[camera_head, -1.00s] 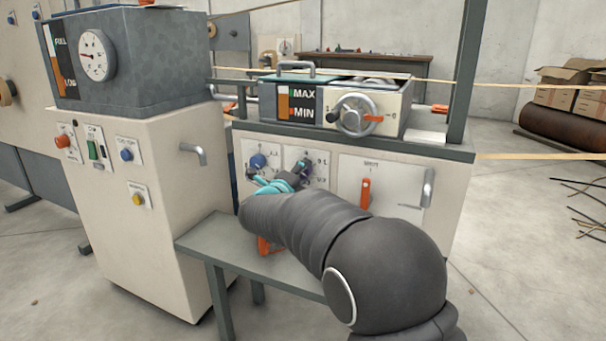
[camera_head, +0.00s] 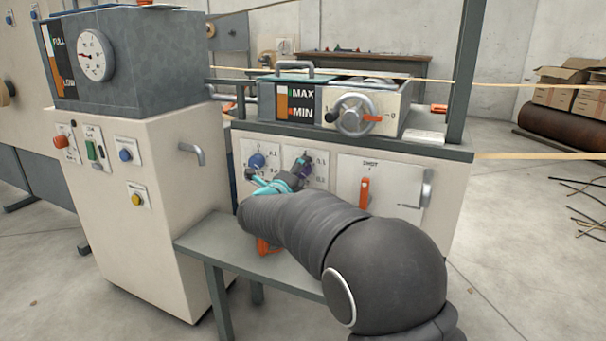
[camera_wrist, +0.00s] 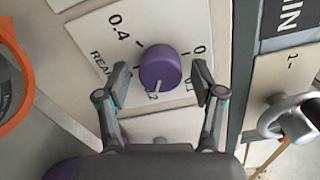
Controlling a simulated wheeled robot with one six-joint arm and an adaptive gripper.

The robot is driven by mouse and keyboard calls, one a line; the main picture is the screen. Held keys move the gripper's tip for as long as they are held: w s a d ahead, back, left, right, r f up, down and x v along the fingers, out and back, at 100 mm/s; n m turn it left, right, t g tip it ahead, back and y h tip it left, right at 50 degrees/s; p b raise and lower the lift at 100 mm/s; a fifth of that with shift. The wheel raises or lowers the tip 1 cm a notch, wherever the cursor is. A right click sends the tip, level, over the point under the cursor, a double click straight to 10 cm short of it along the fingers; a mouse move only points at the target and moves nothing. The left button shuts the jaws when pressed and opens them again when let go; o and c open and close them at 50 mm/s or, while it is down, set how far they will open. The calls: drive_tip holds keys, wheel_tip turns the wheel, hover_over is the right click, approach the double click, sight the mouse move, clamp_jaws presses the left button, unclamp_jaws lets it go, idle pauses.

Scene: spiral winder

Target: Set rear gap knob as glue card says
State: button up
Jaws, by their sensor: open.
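The rear gap knob is purple. It shows large in the wrist view (camera_wrist: 160,66) on a white dial plate (camera_wrist: 185,25) lettered "REA…", with 0.4, 0 and 0.1 visible. In the head view my gripper (camera_head: 284,181) is at the knob (camera_head: 302,166), partly covering the plate. I cannot make out readable glue card text.
A blue knob (camera_head: 257,161) sits close left of the purple one. An orange lever (camera_head: 364,195) is to the right. Above is a pan with a MAX/MIN gauge (camera_head: 296,103) and handwheel (camera_head: 355,115). A grey bench (camera_head: 205,243) stands below.

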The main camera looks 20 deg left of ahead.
drive_tip(key=s, duration=1.1)
drive_tip(key=shift+s+a, duration=0.4)
drive_tip(key=shift+a, duration=0.05)
